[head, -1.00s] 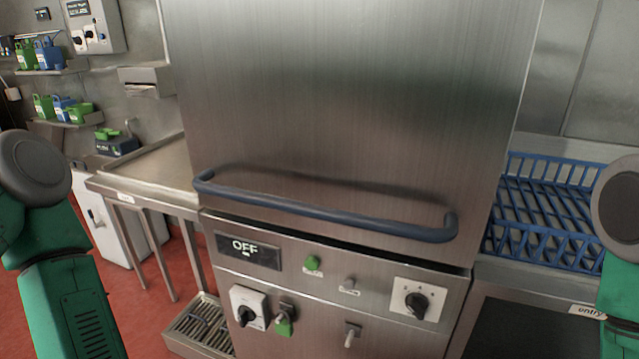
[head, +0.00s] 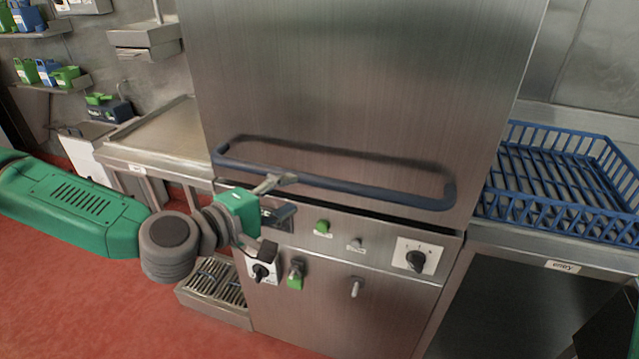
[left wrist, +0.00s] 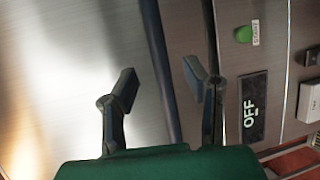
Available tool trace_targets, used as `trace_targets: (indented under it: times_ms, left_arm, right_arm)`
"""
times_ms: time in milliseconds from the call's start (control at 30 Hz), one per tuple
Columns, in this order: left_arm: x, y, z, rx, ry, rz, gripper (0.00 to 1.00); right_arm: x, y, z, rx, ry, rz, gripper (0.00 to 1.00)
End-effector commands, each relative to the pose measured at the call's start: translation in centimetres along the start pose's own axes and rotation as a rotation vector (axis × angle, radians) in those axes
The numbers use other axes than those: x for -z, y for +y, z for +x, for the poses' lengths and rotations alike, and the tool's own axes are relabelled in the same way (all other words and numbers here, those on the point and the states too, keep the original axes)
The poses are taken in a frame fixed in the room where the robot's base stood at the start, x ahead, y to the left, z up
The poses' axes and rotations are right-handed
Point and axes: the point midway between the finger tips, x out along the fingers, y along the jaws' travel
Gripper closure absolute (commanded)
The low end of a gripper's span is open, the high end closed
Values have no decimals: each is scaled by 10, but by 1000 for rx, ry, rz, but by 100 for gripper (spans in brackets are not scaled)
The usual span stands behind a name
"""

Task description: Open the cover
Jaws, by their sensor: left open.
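The cover (head: 350,80) is a large brushed-steel hood with a long dark blue bar handle (head: 370,190) along its lower edge. The cover is down, just above the control panel. My left gripper (head: 283,213) is open at the left part of the handle, its upper finger overlapping the bar in the head view. In the left wrist view, the handle (left wrist: 158,50) runs lengthwise between the two open fingers (left wrist: 160,85); contact cannot be told.
The control panel (head: 385,240) with knobs and switches lies below the handle. A steel table (head: 165,135) stands left. A blue rack (head: 560,215) sits on the counter at right. A floor grate (head: 215,285) lies below the gripper.

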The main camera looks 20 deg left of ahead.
Motion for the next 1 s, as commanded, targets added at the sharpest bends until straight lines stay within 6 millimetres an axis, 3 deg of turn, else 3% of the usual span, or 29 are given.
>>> trace_targets:
  times_ms: [200,400,833,867,967,1000]
  left_arm:
    - [-2,2,47,0,-2,3,59]
    - [-3,2,75,0,-2,3,59]
    - [-2,1,85,0,-2,0,59]
    - [-2,1,85,0,-2,0,66]
    - [-2,1,84,0,-2,0,100]
    - [-2,1,84,0,-2,0,100]
  right_arm:
    - [1,0,-4,0,1,0,60]
    - [1,0,-4,0,1,0,60]
    - [1,0,-5,0,1,0,60]
    - [1,0,-5,0,1,0,60]
    - [1,0,-5,0,1,0,60]
    - [1,0,-5,0,1,0,60]
